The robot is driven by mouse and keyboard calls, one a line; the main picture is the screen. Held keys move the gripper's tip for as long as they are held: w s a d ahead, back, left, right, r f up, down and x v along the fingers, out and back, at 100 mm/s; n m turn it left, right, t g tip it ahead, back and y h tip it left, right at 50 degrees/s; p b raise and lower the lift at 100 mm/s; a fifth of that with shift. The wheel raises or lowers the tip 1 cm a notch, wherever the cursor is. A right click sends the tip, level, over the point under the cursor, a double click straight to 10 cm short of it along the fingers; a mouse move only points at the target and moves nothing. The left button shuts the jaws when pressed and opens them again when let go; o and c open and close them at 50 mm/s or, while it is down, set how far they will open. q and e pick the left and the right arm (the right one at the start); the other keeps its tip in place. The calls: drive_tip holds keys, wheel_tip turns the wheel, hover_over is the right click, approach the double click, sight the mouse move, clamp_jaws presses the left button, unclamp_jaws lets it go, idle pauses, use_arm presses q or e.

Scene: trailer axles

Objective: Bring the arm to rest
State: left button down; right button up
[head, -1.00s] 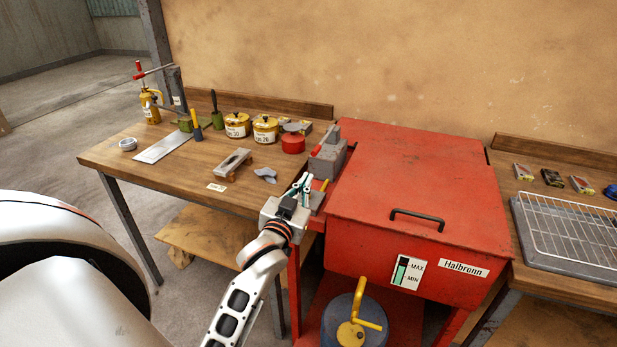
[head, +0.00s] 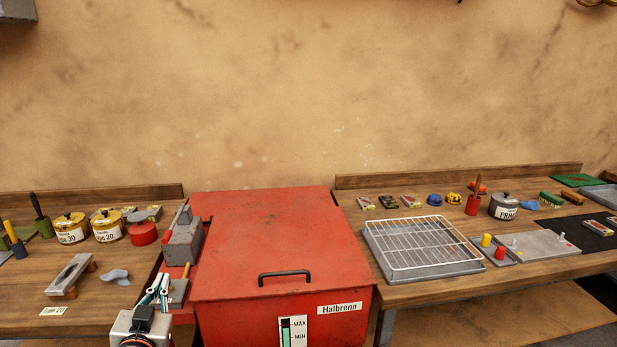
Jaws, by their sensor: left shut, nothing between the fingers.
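My left gripper (head: 160,287) shows at the bottom left of the head view, its slim fingers pointing up and away. It is shut with nothing between the fingers. It stands in front of the gap between the left bench and the red parts washer (head: 262,240), near a yellow-handled tool on a small grey block (head: 176,294). I cannot tell whether it touches anything. Most of my left arm is below the picture. My right gripper is not in view.
The left bench (head: 95,290) holds yellow tins (head: 71,229), a red pot (head: 143,233) and a grey rag (head: 116,276). A grey vise-like block (head: 183,245) stands beside the washer's closed lid. The right bench holds a wire rack on a tray (head: 420,245) and several small items.

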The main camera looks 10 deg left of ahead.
use_arm(q)
drive_tip(key=s+d+f+m+g, duration=0.1)
drive_tip(key=s+f+m+g, duration=0.2)
drive_tip(key=s+f, duration=0.35)
drive_tip(key=s+d+f+m+g, duration=0.15)
drive_tip(key=s+f+g, duration=0.25)
drive_tip(key=s, duration=0.6)
drive_tip(key=s+f+m+g, duration=0.3)
drive_tip(key=s+f, duration=0.2)
drive_tip(key=s, duration=0.3)
drive_tip(key=w+d+f+n+t+h, duration=0.1)
drive_tip(key=d+f+h, duration=0.6)
drive_tip(key=d+f, duration=0.7)
drive_tip(key=d+n+t, duration=0.1)
drive_tip(key=d+t, duration=0.1)
drive_tip(key=shift+w+d+n+t+h, duration=0.15)
drive_tip(key=shift+w+n+t+h, duration=0.15)
drive_tip(key=shift+w+n+t, duration=0.1)
